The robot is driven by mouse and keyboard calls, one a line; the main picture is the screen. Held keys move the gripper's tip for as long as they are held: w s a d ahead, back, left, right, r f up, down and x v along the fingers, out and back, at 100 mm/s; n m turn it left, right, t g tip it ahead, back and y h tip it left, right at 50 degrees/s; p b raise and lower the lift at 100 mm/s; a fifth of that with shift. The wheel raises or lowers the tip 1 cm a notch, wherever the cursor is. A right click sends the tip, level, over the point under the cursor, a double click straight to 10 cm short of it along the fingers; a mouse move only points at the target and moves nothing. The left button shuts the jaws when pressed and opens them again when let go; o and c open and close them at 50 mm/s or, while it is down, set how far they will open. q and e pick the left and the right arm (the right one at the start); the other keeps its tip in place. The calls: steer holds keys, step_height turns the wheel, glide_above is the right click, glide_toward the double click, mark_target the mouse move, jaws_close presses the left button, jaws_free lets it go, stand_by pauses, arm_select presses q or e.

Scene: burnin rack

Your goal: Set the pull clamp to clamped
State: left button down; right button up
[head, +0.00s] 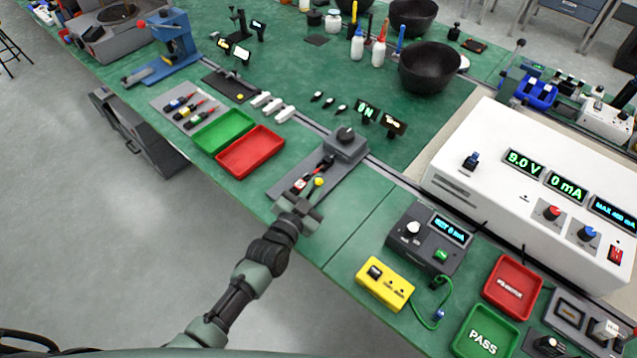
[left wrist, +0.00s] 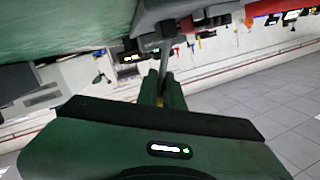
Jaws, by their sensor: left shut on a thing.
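The pull clamp appears to be the small mechanism with dark, red and yellow parts (head: 303,184) on a grey base plate (head: 338,178) near the bench's front edge. My left gripper (head: 299,207) is at the front end of that plate and hides part of the mechanism. In the left wrist view my left gripper (left wrist: 162,88) is shut around a thin grey bar (left wrist: 165,54), with a bit of yellow showing between the fingers. The bar runs to a grey and red body. I cannot tell the clamp's exact lever position. My right gripper is not in view.
A grey block with a black knob (head: 345,142) stands at the plate's back end. A red tray (head: 250,152) and green tray (head: 222,131) lie to the left. A dark meter box (head: 428,240) and yellow box (head: 384,284) stand to the right. Bare green mat lies between.

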arm_select(q)
steer(key=shift+w+a+r+n+g+p, duration=0.2)
steer(key=shift+w+r+n, duration=0.1)
steer(key=shift+n, duration=0.3)
steer(key=shift+w+a+r+n+g+p, duration=0.15)
steer(key=shift+r+n, duration=0.15)
steer(key=shift+n, duration=0.3)
